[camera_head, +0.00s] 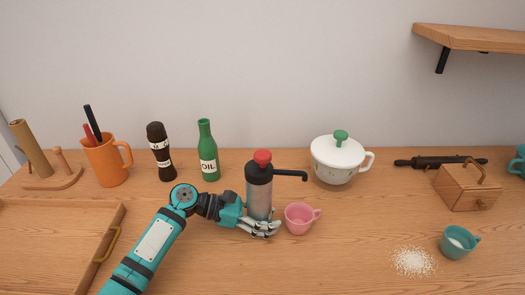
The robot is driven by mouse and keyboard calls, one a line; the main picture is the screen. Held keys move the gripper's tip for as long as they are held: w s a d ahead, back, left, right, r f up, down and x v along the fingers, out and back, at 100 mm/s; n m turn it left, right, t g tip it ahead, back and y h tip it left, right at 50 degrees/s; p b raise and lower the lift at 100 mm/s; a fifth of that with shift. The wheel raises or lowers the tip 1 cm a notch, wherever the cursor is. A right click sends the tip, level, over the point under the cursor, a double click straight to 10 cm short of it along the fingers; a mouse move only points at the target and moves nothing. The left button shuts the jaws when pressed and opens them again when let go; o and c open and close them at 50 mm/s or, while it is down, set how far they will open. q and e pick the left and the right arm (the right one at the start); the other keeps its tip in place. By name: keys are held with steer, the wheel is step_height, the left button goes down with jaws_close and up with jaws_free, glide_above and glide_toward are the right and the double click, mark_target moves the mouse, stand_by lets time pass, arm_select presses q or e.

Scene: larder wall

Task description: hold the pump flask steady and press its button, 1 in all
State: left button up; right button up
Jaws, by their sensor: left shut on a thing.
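The pump flask (259,190) stands upright on the wooden counter, with a grey body, a black spout pointing right and a red button (262,157) on top. My left gripper (262,227) is shut around the lower part of the flask, its fingers reaching across the front. The fingers hide part of the flask's base. A pink cup (300,217) stands just right of the flask, below and near the spout's end. My right gripper is not in view.
An orange mug (106,161), a dark grinder (160,152) and a green oil bottle (208,151) stand behind left. A white lidded pot (338,160) stands behind right. A wooden box (466,188), teal cup (458,243) and white spill (413,262) lie right. A wooden tray (55,245) is front left.

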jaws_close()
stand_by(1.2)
